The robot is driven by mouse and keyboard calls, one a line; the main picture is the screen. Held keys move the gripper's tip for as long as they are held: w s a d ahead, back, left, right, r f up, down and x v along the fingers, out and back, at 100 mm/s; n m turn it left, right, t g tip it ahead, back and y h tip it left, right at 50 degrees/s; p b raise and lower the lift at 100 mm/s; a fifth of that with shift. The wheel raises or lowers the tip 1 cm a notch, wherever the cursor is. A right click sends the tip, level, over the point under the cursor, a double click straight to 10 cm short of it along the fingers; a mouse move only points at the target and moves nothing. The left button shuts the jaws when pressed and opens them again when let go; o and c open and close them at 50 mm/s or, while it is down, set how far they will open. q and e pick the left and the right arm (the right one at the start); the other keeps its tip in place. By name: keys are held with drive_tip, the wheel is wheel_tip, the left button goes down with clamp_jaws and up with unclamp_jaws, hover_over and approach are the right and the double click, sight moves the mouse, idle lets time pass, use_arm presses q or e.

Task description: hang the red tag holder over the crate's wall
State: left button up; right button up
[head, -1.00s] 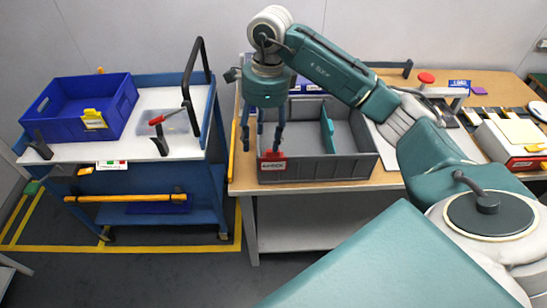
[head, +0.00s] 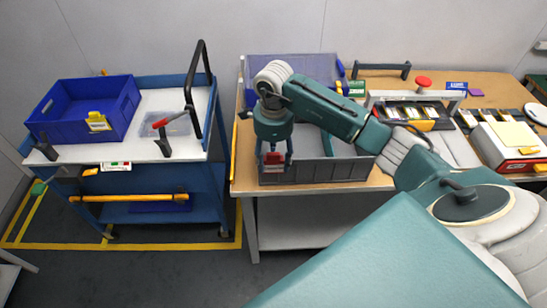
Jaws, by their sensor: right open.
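The red tag holder (head: 273,161), with a white label, is at the front wall of the grey crate (head: 330,172), near its left end. It looks hung over the wall's rim, with its label on the outer face. My right gripper (head: 274,153) is open, its fingers pointing down on either side of the holder's top. I cannot tell whether the fingers touch it. My right arm hides much of the crate's inside. My left gripper is out of view.
Behind the crate stands a bluish translucent bin (head: 300,66). To the right on the wooden bench are a small rack (head: 415,108) and a white-and-red box (head: 508,147). A blue cart (head: 205,165) with a blue bin (head: 75,125) stands left, across a gap.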

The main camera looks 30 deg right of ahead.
drive_tip(key=c, duration=1.1)
drive_tip(key=shift+o, duration=0.2)
